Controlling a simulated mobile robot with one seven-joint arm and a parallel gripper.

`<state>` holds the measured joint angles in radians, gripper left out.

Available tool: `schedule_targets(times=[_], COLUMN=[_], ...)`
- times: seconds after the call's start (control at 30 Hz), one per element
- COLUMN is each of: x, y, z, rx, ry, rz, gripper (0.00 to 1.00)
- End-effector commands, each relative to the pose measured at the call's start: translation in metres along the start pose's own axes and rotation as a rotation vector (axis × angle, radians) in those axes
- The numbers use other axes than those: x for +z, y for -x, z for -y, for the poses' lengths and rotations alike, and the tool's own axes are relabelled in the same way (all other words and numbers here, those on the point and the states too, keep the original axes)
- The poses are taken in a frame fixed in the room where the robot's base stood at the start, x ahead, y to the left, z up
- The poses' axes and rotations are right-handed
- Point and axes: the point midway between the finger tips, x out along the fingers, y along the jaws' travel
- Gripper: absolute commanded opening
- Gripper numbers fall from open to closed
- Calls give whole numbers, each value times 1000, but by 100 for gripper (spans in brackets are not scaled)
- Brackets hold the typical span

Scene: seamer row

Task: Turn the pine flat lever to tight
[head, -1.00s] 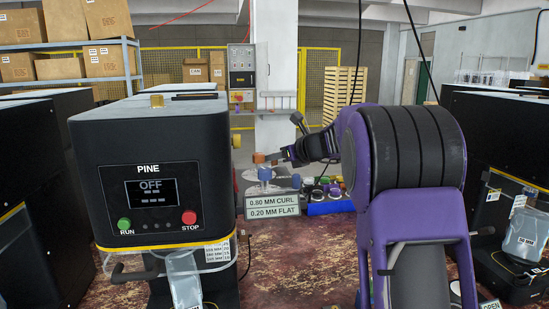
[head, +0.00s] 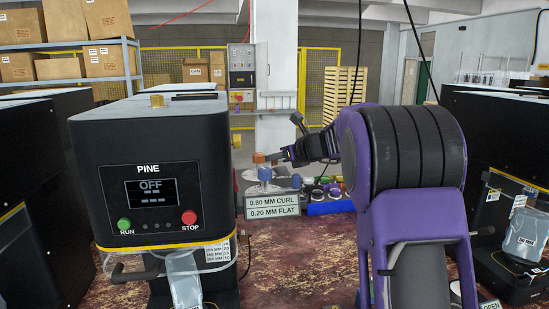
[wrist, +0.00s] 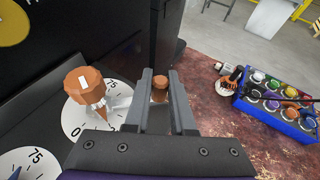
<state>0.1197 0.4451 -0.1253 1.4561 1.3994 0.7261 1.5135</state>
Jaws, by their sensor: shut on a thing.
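The Pine machine (head: 150,170) stands at left in the head view, its screen reading OFF. At its right side an orange-brown knob (head: 258,157) and a blue knob (head: 265,173) show, small. In the wrist view a large orange-brown knob (wrist: 85,86) with a pointer sits over a white dial (wrist: 72,122) marked 0 and 75. My gripper (wrist: 160,80) is shut on a brown cylindrical lever end (wrist: 160,84), seen between its fingertips. It also shows in the head view (head: 276,157), beside the knobs. The lever's lower part is hidden by the fingers.
A sign (head: 272,207) reads 0.80 MM CURL and 0.20 MM FLAT. A blue tray (wrist: 275,118) of coloured round parts stands on the reddish surface at right. A second dial with a blue pointer (wrist: 15,172) lies at lower left. The dark machine wall is close at left.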

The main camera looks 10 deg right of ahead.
Motion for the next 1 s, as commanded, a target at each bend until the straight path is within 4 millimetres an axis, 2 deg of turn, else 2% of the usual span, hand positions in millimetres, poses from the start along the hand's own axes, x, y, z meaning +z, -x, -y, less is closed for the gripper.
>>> schedule_targets(times=[0.57, 1.0], x=[-1, -9], y=[1, 21], z=[0, 0], rx=[-13, -306], ry=[-5, -127], rz=[-1, 1], gripper=[0, 0])
